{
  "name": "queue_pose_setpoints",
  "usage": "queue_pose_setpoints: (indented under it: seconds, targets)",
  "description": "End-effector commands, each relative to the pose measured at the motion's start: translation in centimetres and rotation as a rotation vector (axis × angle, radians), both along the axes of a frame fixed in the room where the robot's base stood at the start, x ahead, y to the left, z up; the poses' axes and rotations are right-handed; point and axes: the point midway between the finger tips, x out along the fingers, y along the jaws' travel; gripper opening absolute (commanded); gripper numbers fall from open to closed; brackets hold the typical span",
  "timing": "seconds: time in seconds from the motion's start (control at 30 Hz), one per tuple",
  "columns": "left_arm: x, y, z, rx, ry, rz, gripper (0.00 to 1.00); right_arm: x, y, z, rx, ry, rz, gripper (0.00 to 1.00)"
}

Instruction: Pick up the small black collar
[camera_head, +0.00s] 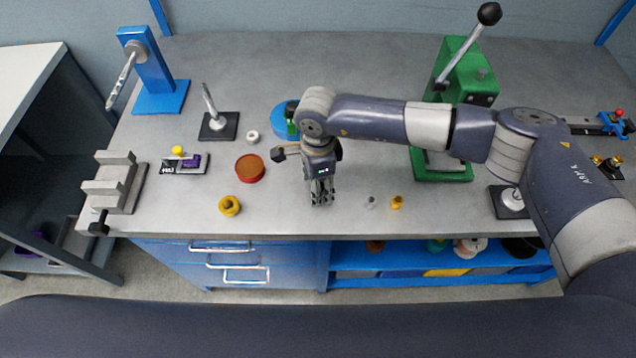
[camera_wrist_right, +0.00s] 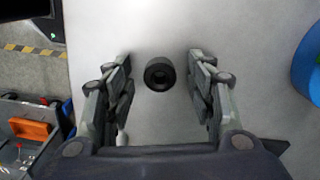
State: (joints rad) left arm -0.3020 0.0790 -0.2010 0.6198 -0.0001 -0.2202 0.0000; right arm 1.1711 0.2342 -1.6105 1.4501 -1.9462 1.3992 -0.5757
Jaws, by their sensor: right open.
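The small black collar (camera_wrist_right: 159,74) is a short dark ring with a central hole, lying on the grey tabletop in the right wrist view. My right gripper (camera_wrist_right: 159,82) is open, with one finger on each side of the collar and a gap to both. The fingers do not appear to touch it. In the head view my right gripper (camera_head: 321,200) points down at the table near its front edge, and it hides the collar there. My left gripper is not in view.
A yellow ring (camera_head: 229,206) and a red-brown round part (camera_head: 250,168) lie left of my right gripper. Small silver (camera_head: 370,202) and brass (camera_head: 397,202) pieces lie to its right. A green press (camera_head: 463,85) stands farther right. The table's front edge is close.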

Motion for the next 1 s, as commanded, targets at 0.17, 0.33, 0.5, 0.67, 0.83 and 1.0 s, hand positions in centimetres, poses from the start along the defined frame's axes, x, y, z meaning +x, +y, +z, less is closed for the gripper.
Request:
queue_pose_setpoints:
  seconds: [0.17,0.33,0.5,0.67,0.83,1.0]
  targets:
    - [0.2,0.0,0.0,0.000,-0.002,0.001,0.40,0.0,0.0,-0.1,0.000,0.000,0.000,0.51]
    - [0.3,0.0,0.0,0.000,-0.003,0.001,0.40,0.0,0.0,-0.1,0.000,0.000,0.000,0.20]
    - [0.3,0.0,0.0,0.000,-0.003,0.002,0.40,0.0,0.0,-0.1,0.001,0.000,0.000,0.14]
    - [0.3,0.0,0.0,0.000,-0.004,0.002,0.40,0.0,0.0,-0.1,0.001,0.000,0.000,0.14]
    - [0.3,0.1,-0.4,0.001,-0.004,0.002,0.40,0.0,0.1,0.2,0.002,0.000,0.000,0.14]
    - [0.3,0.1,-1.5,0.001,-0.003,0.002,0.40,0.1,0.0,1.5,0.002,-0.004,0.001,0.14]
